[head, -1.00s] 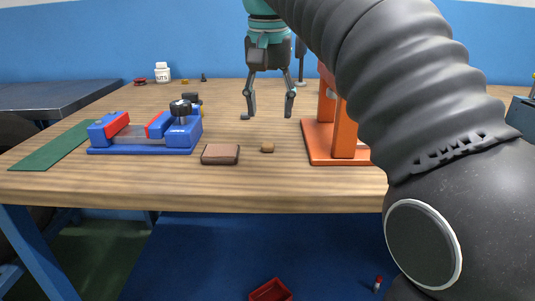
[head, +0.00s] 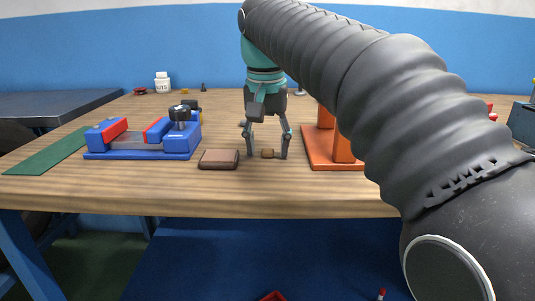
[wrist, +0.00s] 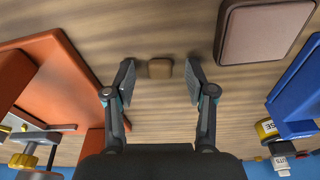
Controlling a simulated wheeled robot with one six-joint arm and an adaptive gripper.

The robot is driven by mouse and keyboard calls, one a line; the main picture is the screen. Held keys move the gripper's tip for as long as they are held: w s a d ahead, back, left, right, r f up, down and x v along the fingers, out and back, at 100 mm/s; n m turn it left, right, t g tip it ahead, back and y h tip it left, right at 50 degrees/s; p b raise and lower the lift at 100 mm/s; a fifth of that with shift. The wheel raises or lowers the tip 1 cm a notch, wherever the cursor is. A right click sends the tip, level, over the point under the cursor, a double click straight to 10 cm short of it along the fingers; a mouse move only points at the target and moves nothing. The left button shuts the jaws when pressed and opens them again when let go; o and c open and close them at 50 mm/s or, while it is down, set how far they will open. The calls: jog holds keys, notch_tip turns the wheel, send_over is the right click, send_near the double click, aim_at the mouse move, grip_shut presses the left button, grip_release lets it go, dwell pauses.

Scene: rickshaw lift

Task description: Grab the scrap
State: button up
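The scrap looks like a small brown block (head: 267,153) lying on the wooden table, and it also shows in the wrist view (wrist: 160,68). My gripper (head: 267,156) is open and lowered around it, with one finger on each side. In the wrist view the gripper (wrist: 160,80) has its fingertips apart, with a gap between each finger and the block. The block lies a little ahead of the middle of the gap. Nothing is held.
A larger brown block (head: 219,159) lies just left of the gripper, and it also shows in the wrist view (wrist: 264,30). A blue and red vise (head: 143,155) stands further left beside a green mat (head: 48,160). An orange stand (head: 327,162) is close on the right. The table's front edge is near.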

jog(key=c, duration=0.6)
jog(key=shift+c, duration=0.2)
jog(key=shift+r, duration=0.1)
